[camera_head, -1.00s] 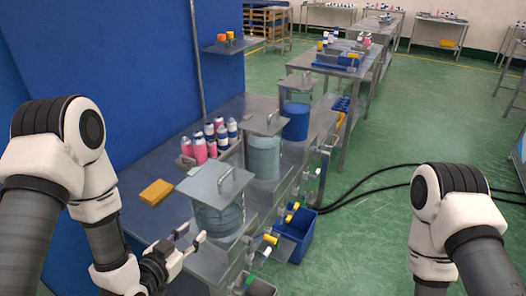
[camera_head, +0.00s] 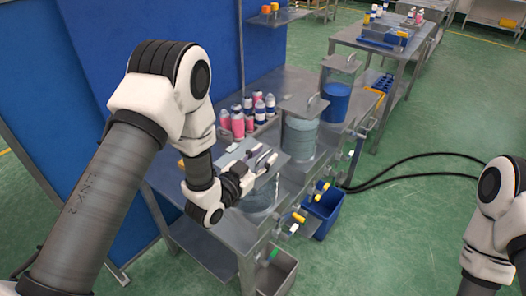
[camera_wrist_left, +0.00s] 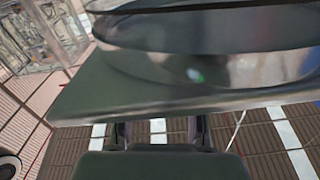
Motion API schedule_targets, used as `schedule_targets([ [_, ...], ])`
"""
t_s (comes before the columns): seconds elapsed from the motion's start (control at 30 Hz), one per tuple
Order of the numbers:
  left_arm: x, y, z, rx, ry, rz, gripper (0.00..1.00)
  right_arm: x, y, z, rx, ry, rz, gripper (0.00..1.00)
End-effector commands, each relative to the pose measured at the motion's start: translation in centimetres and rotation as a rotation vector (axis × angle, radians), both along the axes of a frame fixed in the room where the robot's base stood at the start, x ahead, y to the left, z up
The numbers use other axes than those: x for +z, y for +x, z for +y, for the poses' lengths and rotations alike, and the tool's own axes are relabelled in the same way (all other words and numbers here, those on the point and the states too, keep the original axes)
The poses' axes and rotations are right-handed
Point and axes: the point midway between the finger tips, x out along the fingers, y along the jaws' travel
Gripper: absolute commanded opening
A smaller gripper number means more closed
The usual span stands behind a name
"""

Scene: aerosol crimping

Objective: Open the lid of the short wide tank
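The nearest tank (camera_head: 258,202) is clear and looks short and wide, with a flat square grey lid (camera_head: 278,155) on top. My left gripper (camera_head: 267,160) is at this lid in the head view and covers much of it, including where the handle is. Its two fingers look apart. In the left wrist view, a flat grey plate (camera_wrist_left: 110,95) and a curved glassy rim (camera_wrist_left: 200,65) fill the upper part, and the finger ends (camera_wrist_left: 158,132) show apart below. I cannot tell whether they touch the handle. My right gripper is out of view.
A middle tank (camera_head: 299,138) and a blue-filled tank (camera_head: 335,102) stand behind on the steel bench. Pink and white bottles (camera_head: 238,122) stand left of them. A blue bin (camera_head: 322,215) and a grey bin (camera_head: 279,272) are below.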

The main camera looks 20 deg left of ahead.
Motion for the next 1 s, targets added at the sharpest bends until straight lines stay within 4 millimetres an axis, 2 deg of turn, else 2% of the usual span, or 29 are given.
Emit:
schedule_targets([
  [0.2, -0.1, 0.2, 0.0, 0.0, -0.001, 0.0, 0.37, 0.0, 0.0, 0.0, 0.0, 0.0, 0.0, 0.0],
  [0.27, -0.1, 0.1, 0.0, 0.0, -0.001, 0.0, 0.2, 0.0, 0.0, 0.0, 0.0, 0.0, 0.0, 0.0],
  [0.3, -0.1, 0.1, 0.0, 0.0, 0.0, 0.0, 0.05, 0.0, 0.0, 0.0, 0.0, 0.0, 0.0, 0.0],
  [0.33, -0.1, 0.1, 0.0, 0.0, 0.0, 0.0, 0.0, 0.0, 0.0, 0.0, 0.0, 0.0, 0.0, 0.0],
  [0.73, 0.2, 0.1, 0.0, 0.0, -0.018, 0.007, 0.0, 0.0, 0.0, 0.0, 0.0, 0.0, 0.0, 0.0],
  [1.0, 1.6, 0.3, 0.6, 0.001, -0.122, 0.045, 0.0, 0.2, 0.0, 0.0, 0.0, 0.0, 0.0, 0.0],
])
